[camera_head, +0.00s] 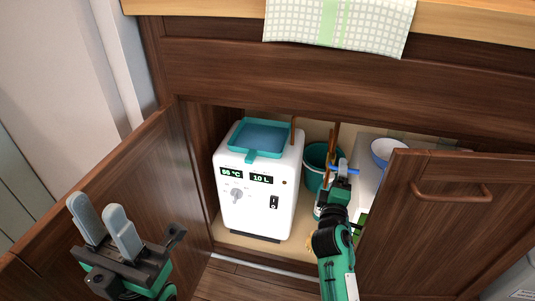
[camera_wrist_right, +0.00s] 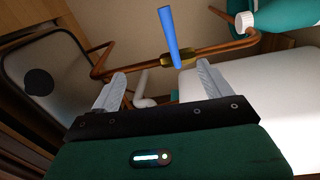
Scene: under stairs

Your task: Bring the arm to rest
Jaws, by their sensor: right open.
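My right arm (camera_head: 335,250) reaches into the open cabinet under the counter. In the right wrist view my right gripper (camera_wrist_right: 158,84) is open and empty, its fingers apart. A blue valve lever (camera_wrist_right: 168,38) on a brass valve (camera_wrist_right: 178,60) stands beyond the fingertips, with no visible contact. The lever also shows in the head view as a blue bar (camera_head: 345,170) by the right gripper's tips. My left gripper (camera_head: 99,210) is in front of the left cabinet door, its two grey fingers apart with nothing between them.
A white water heater (camera_head: 256,205) with a teal tray (camera_head: 258,138) on top stands left in the cabinet. A teal bucket (camera_head: 314,163) and a bowl (camera_head: 384,152) are further right. The open left door (camera_head: 130,190) and right door (camera_head: 440,235) flank the opening. Copper pipe (camera_wrist_right: 225,47) crosses beyond the right gripper.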

